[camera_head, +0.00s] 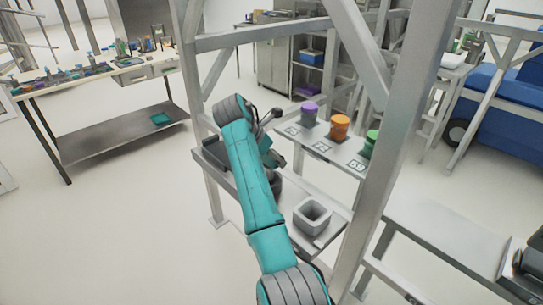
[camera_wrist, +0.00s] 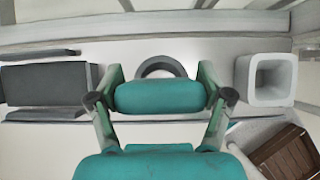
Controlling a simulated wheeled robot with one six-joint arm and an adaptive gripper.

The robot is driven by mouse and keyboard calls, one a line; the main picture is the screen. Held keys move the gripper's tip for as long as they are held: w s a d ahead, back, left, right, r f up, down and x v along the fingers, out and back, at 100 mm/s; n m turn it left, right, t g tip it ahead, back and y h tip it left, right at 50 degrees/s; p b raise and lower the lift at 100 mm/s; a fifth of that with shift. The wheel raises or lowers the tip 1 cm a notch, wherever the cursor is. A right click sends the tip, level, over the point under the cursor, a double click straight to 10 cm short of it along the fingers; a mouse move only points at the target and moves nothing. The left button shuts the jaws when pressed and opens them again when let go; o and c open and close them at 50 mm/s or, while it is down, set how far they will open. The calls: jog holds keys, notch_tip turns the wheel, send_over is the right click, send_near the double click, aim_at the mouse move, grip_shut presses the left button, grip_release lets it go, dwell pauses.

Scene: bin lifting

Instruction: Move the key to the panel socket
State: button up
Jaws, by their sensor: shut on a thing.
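My gripper (camera_wrist: 161,82) has its two fingers on either side of a rounded teal block (camera_wrist: 160,98) in the wrist view. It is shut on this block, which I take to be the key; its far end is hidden. In the head view the gripper is mostly behind my teal arm, above the grey shelf of the frame. A dark ring (camera_wrist: 163,62) lies beyond the block in the wrist view, partly covered by it. A dark box (camera_wrist: 47,83) is to the left. I cannot tell which of these is the panel socket.
A grey square bin (camera_head: 313,216) stands on the shelf right of my arm; it also shows in the wrist view (camera_wrist: 266,79). Purple (camera_head: 309,113), orange (camera_head: 340,127) and green (camera_head: 371,143) containers stand on a back shelf. Frame posts (camera_head: 400,130) rise close to the arm.

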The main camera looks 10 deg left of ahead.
jog(key=shift+f, duration=2)
dwell(1.2)
jog(key=o, duration=1.5)
jog(key=shift+o, duration=0.2)
jog(key=shift+r, duration=4.45)
jog(key=shift+s+a, duration=0.1)
